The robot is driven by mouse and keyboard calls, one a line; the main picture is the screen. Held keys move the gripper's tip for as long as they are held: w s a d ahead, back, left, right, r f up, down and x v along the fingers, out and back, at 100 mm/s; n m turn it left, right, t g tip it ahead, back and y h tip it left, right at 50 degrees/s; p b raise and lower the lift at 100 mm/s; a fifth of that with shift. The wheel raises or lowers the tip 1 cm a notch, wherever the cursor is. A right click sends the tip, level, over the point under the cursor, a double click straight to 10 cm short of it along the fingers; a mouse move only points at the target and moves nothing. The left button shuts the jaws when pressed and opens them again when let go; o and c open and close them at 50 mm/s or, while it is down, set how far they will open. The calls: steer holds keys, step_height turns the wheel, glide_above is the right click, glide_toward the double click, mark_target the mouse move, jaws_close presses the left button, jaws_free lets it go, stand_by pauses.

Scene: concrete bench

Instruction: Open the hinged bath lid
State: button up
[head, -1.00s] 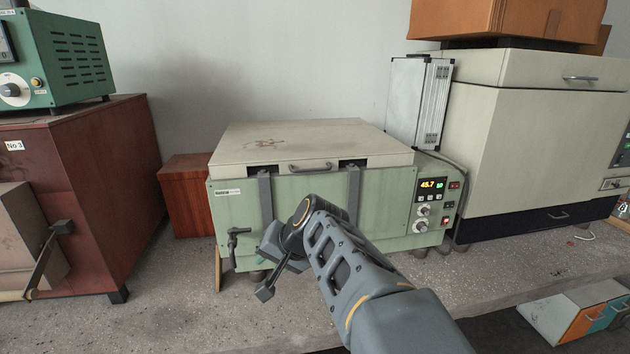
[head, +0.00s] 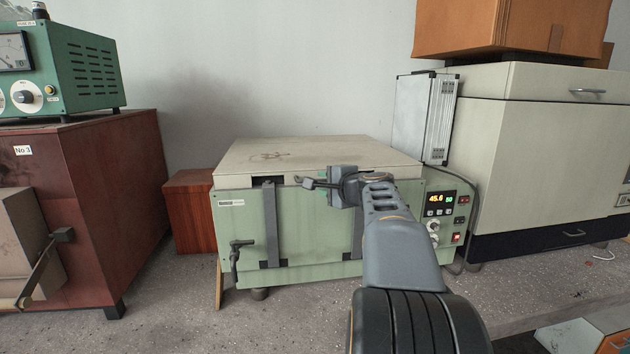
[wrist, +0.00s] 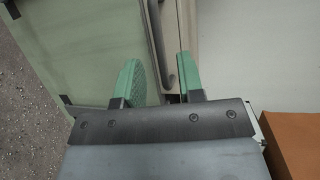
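The green bath (head: 320,225) stands on the bench with its beige hinged lid (head: 345,158) lying flat and closed. The lid's front handle is mostly hidden by my gripper (head: 312,183) in the head view. In the wrist view the dark bar handle (wrist: 159,42) shows in the space between the two green fingertips of my gripper (wrist: 157,82). The fingers are apart, one over the green front panel and one on the lid side. I cannot tell whether either finger touches the handle.
A silver case (head: 425,117) and a beige cabinet (head: 545,140) with a cardboard box (head: 485,30) on top stand at the right. A red-brown cabinet (head: 115,200) bears a green instrument (head: 85,70) at the left. The wall area above the lid is clear.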

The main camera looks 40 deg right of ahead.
steer(key=shift+w+d+f+p, duration=0.15)
steer(key=shift+w+f, duration=0.1)
steer(key=shift+w, duration=1.1)
steer(key=shift+w+a+f+p, duration=0.15)
steer(key=shift+w+f, duration=0.1)
steer(key=shift+w, duration=1.05)
steer(key=shift+d, duration=0.1)
steer(key=shift+c, duration=0.3)
jaws_close()
